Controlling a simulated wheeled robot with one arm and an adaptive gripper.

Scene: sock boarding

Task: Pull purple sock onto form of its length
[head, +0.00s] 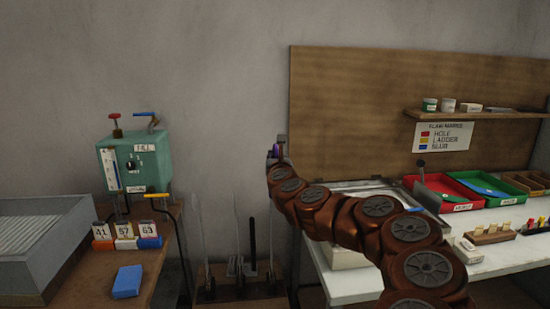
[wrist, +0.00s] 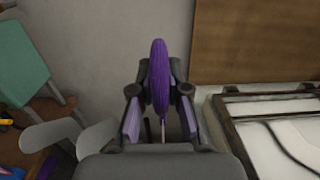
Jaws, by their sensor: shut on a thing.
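The purple sock (wrist: 160,70) is upright between the fingertips of my gripper (wrist: 160,90) in the wrist view. In the head view the sock (head: 275,151) is a small purple patch at my gripper (head: 279,149), high against the wall. My gripper is shut on it. A thin pale strip shows below the sock in the wrist view; I cannot tell what it is. Several thin upright forms (head: 238,262) stand on a low wooden stand (head: 240,299) below my gripper. Pale grey forms (wrist: 52,135) show at the lower left of the wrist view. Their lengths cannot be read.
A green machine (head: 134,163) stands on the left bench, with number tags 41, 57 and 63 (head: 125,232) and a blue block (head: 127,281). A grey basin (head: 45,245) is at far left. The right table (head: 480,255) holds red and green trays (head: 450,207). A wooden backboard (head: 350,110) rises behind.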

